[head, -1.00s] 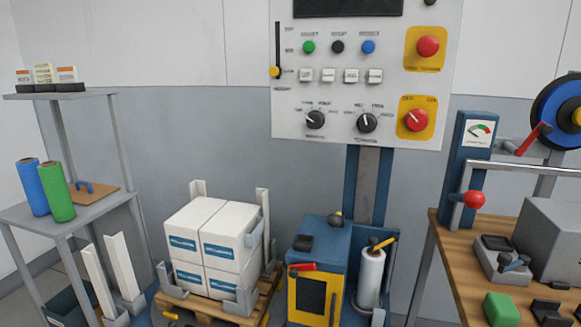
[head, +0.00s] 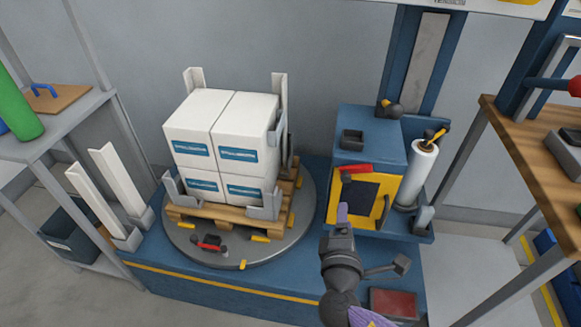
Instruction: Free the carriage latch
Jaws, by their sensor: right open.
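The carriage is a blue box (head: 370,150) on the mast, with a yellow-framed dark panel (head: 362,200) on its front. A red lever (head: 356,168) lies nearly level across the top of that panel. A black knob (head: 390,109) sits on the box's top at the back. I cannot tell for certain which part is the latch. My right gripper (head: 342,212) is open, in front of the panel's lower left and below the red lever. Its fingers show edge-on, and I see nothing between them. My left gripper is out of view.
White boxes (head: 205,128) stand on a wooden pallet (head: 218,217) on the round turntable (head: 178,240). A white film roll (head: 414,175) stands right of the carriage. Shelving (head: 50,125) is at left, a wooden bench (head: 535,165) at right. A red pedal-like block (head: 393,302) is low in front.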

